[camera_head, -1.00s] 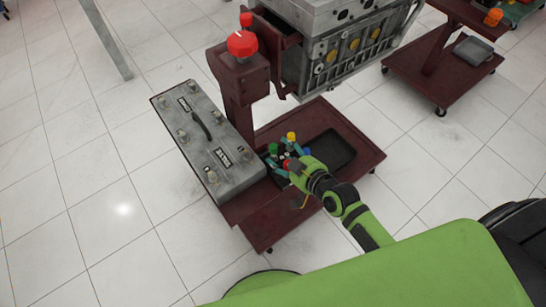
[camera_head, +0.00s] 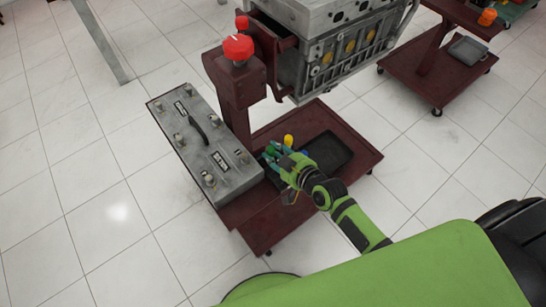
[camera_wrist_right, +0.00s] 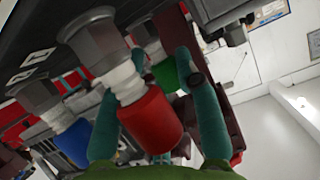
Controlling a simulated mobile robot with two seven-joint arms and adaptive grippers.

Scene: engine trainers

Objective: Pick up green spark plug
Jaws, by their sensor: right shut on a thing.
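The green spark plug (camera_head: 270,151) is at the left of a cluster in a tray on the red cart. In the right wrist view, its green part (camera_wrist_right: 166,76) shows behind a red spark plug (camera_wrist_right: 152,122) with a white and grey metal end. My right gripper (camera_head: 276,149) reaches into the cluster. Its teal fingers (camera_wrist_right: 155,115) stand on both sides of the red plug, which appears to be in its grasp. The green plug lies beyond the red one, close to a fingertip. The exact contact is partly hidden. My left gripper is not in view.
A yellow-capped plug (camera_head: 288,140) and a blue one (camera_head: 303,152) stand close by. The cart's post with a red knob (camera_head: 238,48) and an engine (camera_head: 340,50) rise behind.

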